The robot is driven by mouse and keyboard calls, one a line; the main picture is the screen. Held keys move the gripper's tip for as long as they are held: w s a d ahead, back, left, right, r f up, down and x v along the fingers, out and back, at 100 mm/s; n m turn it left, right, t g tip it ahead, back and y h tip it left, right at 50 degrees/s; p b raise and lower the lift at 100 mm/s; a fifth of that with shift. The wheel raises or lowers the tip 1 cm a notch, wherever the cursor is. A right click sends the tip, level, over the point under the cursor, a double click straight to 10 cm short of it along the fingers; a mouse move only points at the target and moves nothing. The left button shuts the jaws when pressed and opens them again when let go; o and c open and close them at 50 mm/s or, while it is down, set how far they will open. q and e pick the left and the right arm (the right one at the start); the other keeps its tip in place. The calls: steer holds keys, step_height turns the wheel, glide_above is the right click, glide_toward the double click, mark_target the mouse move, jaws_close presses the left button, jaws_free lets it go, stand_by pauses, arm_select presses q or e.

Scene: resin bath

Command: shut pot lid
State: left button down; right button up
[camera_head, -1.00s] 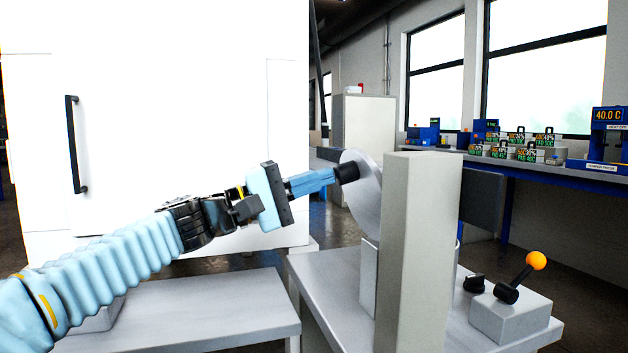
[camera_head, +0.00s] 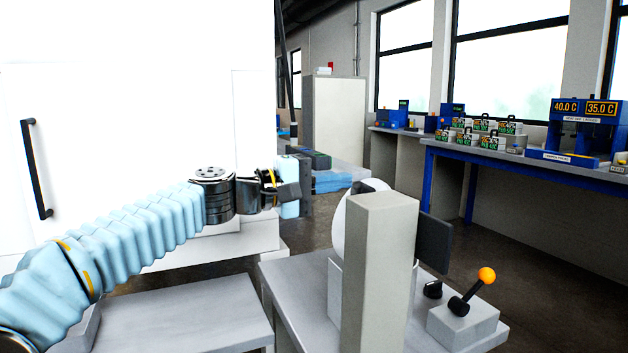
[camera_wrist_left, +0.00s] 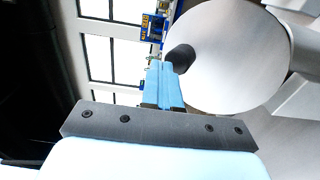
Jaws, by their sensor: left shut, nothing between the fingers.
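The pot lid is a round, pale grey disc with a black knob. In the head view it stands raised on edge, and only its left rim (camera_head: 339,235) shows beside a post. The knob (camera_head: 366,186) shows above the post top. In the left wrist view the lid face (camera_wrist_left: 235,60) and knob (camera_wrist_left: 180,57) are plain. My left gripper (camera_head: 346,179) is shut and empty, its blue fingers close to the knob. In the wrist view the fingertips (camera_wrist_left: 166,68) overlap the knob's edge; I cannot tell if they touch. The pot is mostly hidden behind the post. My right gripper is out of view.
The beige post (camera_head: 378,275) stands in front of the lid on a grey table (camera_head: 295,285). A lever with an orange ball (camera_head: 487,275) and a dark panel (camera_head: 433,243) are right of it. A low grey bench (camera_head: 185,315) lies at front left, a white cabinet (camera_head: 130,130) behind.

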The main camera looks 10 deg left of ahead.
mark_target(357, 182)
arm_select(q)
steer(key=shift+f+x, duration=0.15)
steer(key=shift+x, duration=1.3)
steer(key=shift+f+x, duration=0.15)
steer(key=shift+x, duration=1.35)
